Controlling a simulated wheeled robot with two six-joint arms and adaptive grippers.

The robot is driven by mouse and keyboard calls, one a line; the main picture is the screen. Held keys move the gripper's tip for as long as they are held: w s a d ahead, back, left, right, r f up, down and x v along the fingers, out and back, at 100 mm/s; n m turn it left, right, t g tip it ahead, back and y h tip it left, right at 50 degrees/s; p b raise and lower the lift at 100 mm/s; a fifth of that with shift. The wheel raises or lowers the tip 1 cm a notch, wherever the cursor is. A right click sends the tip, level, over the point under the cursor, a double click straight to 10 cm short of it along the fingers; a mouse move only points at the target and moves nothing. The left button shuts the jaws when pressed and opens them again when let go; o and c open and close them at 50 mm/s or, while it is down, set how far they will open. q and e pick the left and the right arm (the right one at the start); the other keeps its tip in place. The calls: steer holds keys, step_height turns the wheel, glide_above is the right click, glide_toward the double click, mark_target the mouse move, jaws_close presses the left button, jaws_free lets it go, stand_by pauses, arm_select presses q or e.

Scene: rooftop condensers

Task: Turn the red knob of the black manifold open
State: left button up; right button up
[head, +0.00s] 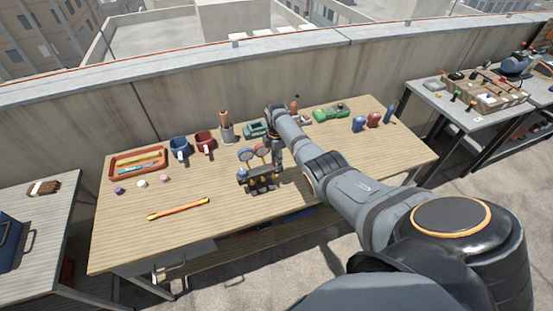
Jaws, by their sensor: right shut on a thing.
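The black manifold (262,182) stands on the wooden table, with a blue gauge (245,154) and a red gauge (262,150) on top and brass fittings along its front. My right arm reaches in from the right, and its gripper (277,158) points down at the manifold's right end. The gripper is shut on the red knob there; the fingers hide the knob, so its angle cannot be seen. My left gripper is not in view.
An orange-yellow tube (178,209) lies at the table's front left. A green tool (331,112) and small bottles lie right. The front middle is clear.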

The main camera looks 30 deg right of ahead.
stand_by(0.3)
steer(key=o, duration=1.1)
steer(key=shift+o, duration=0.2)
steer(key=shift+r, duration=0.1)
steer(key=shift+r, duration=0.3)
step_height(320, 180, up, 11)
steer(key=shift+r, duration=0.15)
